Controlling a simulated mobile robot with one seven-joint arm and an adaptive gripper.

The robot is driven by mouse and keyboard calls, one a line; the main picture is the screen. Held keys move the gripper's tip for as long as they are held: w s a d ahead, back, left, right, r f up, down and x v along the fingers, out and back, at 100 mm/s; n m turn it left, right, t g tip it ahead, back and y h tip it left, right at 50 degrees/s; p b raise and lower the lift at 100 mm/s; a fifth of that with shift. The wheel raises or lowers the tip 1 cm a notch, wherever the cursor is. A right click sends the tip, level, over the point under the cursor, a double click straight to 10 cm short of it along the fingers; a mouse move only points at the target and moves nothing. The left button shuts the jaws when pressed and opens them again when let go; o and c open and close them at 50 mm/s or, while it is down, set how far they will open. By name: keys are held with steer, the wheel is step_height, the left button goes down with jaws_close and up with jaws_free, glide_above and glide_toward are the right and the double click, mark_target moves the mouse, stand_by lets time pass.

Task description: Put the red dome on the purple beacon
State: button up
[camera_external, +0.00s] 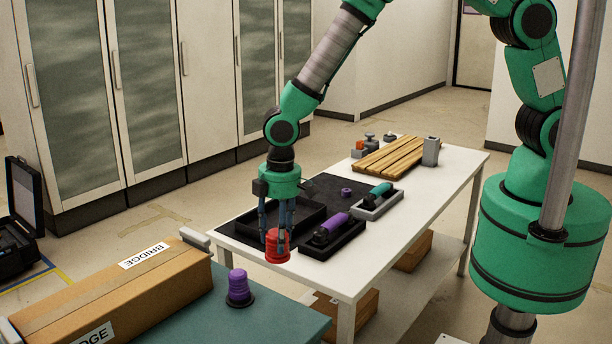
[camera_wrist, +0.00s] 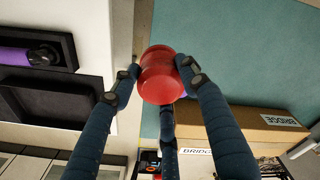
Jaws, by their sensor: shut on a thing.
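The red dome (camera_external: 277,252) is held in the fingers of my gripper (camera_external: 275,235), near the front left corner of the white table. In the wrist view the red dome (camera_wrist: 161,75) sits between the dark blue fingers (camera_wrist: 158,84). The purple beacon (camera_external: 239,284) stands upright on a dark base on the teal surface, lower and left of the dome in the external view. The dome is apart from it there. In the wrist view only a purple sliver (camera_wrist: 184,94) shows behind the dome, so the beacon is mostly hidden.
A cardboard box (camera_external: 115,290) marked BRIDGE lies left of the beacon. The teal surface (camera_external: 275,318) is clear around the beacon. On the white table (camera_external: 385,232) are trays with a purple handset (camera_external: 333,224) and a teal handset (camera_external: 379,190), plus a slatted wooden rack (camera_external: 392,157).

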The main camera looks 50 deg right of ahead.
steer(key=w+a+f, duration=0.1)
steer(key=w+a, duration=0.5)
steer(key=w, duration=0.2)
steer(key=shift+w+a+p, duration=0.3)
steer(key=shift+p, duration=0.05)
steer(key=shift+f, duration=1.75)
steer(key=shift+f, duration=0.1)
steer(key=o, duration=1.2)
steer(key=shift+s+d+r, duration=0.1)
steer(key=shift+s+r, duration=0.05)
steer(key=shift+r, duration=2.9)
steer(key=shift+s+d+r, duration=0.1)
steer(key=shift+s+r, duration=0.05)
steer(key=shift+r, duration=2.9)
